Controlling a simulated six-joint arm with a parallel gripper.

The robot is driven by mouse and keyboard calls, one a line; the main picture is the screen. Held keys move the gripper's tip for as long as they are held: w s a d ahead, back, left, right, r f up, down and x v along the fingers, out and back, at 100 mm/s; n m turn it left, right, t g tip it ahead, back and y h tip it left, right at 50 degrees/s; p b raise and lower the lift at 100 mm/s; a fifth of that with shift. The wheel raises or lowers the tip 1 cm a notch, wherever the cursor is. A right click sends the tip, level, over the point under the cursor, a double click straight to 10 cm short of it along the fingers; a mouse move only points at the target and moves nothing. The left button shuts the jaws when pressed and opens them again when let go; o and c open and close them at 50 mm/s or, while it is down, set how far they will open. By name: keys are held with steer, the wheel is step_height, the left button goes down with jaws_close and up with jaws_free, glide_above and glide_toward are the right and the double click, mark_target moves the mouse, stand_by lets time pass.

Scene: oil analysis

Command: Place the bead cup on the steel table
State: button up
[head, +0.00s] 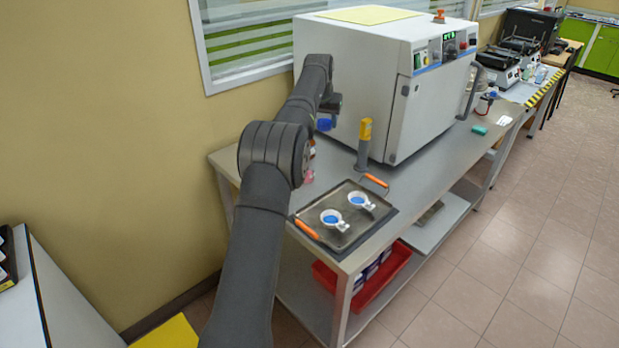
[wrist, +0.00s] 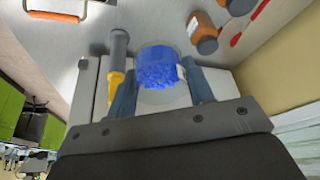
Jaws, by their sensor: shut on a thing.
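The bead cup (wrist: 158,66) is a clear cup full of blue beads. It sits between the two fingers of my gripper (wrist: 161,80) in the wrist view, with one finger on each side. In the head view the blue of the cup (head: 324,124) shows just below my gripper (head: 331,106), beside the white oven, partly hidden by my arm. The steel table (head: 440,150) is a grey bench under the oven; its top also fills the upper part of the wrist view (wrist: 160,20). The gap between cup and table is hard to judge.
A dark tray (head: 345,200) with orange handles holds two white cups of blue. A yellow-grey handled tool (head: 364,145) stands near the white oven (head: 365,75). The wall is at the left.

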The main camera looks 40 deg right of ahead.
steer(key=s+d+m, duration=0.2)
steer(key=s+d, duration=0.3)
steer(key=s, duration=0.3)
glide_above(325, 169)
steer(key=a, duration=0.2)
steer(key=f, duration=1.6)
steer(key=shift+s+d+f, duration=0.2)
steer(key=shift+d+f, duration=0.05)
steer(key=shift+f, duration=0.1)
steer(key=shift+f+g, duration=0.3)
steer(key=shift+f, duration=1.65)
steer(key=shift+f, duration=0.1)
steer(key=o, duration=1)
steer(key=shift+c, duration=0.2)
